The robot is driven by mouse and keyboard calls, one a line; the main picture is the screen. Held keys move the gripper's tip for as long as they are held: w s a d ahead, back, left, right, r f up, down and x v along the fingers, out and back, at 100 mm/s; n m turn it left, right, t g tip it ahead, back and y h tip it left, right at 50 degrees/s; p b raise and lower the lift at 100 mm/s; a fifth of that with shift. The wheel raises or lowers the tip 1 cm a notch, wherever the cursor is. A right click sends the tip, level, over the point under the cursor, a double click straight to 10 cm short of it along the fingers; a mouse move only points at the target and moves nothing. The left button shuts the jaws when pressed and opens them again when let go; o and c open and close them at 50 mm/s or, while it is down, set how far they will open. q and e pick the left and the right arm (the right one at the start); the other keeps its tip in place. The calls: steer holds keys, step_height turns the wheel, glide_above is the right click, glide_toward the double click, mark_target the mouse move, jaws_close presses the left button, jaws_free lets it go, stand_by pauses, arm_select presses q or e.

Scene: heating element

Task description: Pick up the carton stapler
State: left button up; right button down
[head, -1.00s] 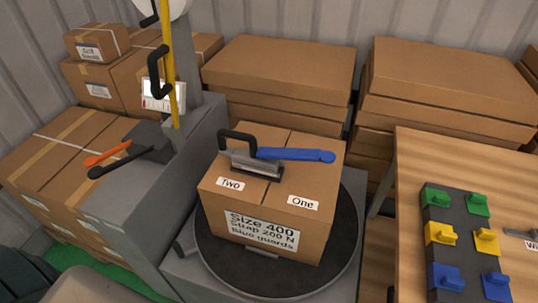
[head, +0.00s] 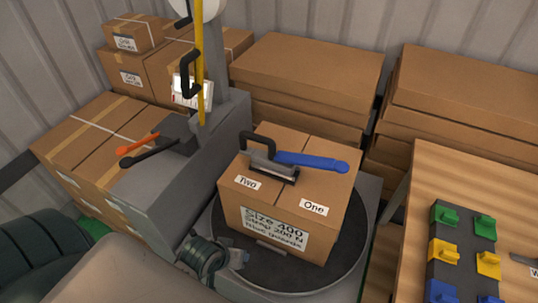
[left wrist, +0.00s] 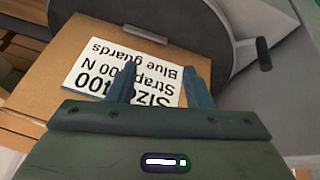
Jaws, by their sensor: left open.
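The carton stapler (head: 295,162), with a blue lever, a black loop grip and a grey metal body, lies on top of the carton (head: 330,182). My left gripper (head: 240,258) is in front of the carton's lower left side, below the stapler and apart from it. In the left wrist view, the two fingers of my left gripper (left wrist: 162,82) are open and empty before the carton's printed label (left wrist: 122,80). The stapler is not in the left wrist view. My right gripper is not in view.
The carton stands on a round dark turntable (head: 340,262). A grey machine (head: 165,205) with a yellow post and orange and black levers is at the left. A wooden table (head: 425,185) with coloured blocks is at the right. Stacked cartons (head: 310,70) fill the back.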

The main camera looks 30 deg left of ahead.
arm_select(q)
steer(key=w+d+r+n+t+h, duration=0.2)
steer(key=w+r+n+t, duration=0.1)
steer(key=w+r+n, duration=0.25)
steer(key=n+t, duration=0.9)
steer(key=n, duration=1.7)
glide_toward(269, 152)
steer(key=shift+w+d+f+m+p, duration=0.25)
steer(key=shift+d+f+p, duration=0.1)
steer(key=shift+f, duration=0.2)
steer(key=shift+w+r, duration=0.1)
steer(key=shift+w, duration=0.2)
steer(key=w, duration=0.4)
steer(key=shift+w+d, duration=0.25)
steer(key=shift+d, duration=0.05)
steer(key=shift+w+r, duration=0.15)
steer(key=shift+w, duration=0.4)
steer(key=w, duration=0.4)
steer(key=shift+w+d+r, duration=0.15)
steer(key=shift+w+d, duration=0.05)
steer(key=shift+d, duration=0.05)
